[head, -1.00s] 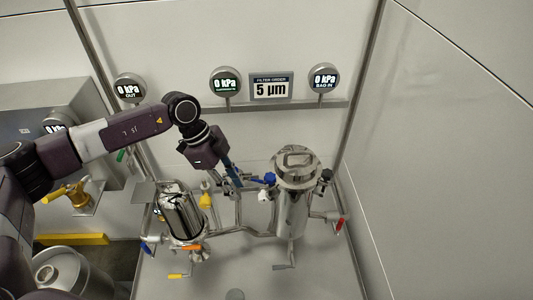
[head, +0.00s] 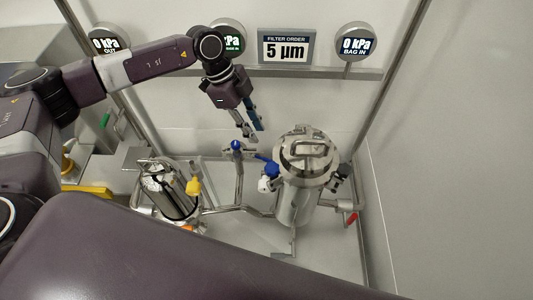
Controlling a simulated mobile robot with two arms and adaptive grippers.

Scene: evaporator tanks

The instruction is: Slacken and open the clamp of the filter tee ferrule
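A thin steel pipe (head: 239,185) rises between the two vessels. At its top sits a small fitting with a blue knob (head: 237,146) and short metal arms to the sides. This looks like the tee ferrule with its clamp; it is too small to tell whether the clamp is open or closed. My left gripper (head: 254,133) hangs just above and to the right of this fitting. Its grey finger and blue finger are apart with nothing between them, and it does not appear to touch the fitting. My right gripper is not in view.
The tall lidded filter housing (head: 298,195) stands right of the pipe, with a blue handle (head: 268,165) and a white knob (head: 264,185). A shorter vessel (head: 170,192) with a yellow handle (head: 193,186) stands left. A "5 µm" display (head: 287,47) and gauges line the wall.

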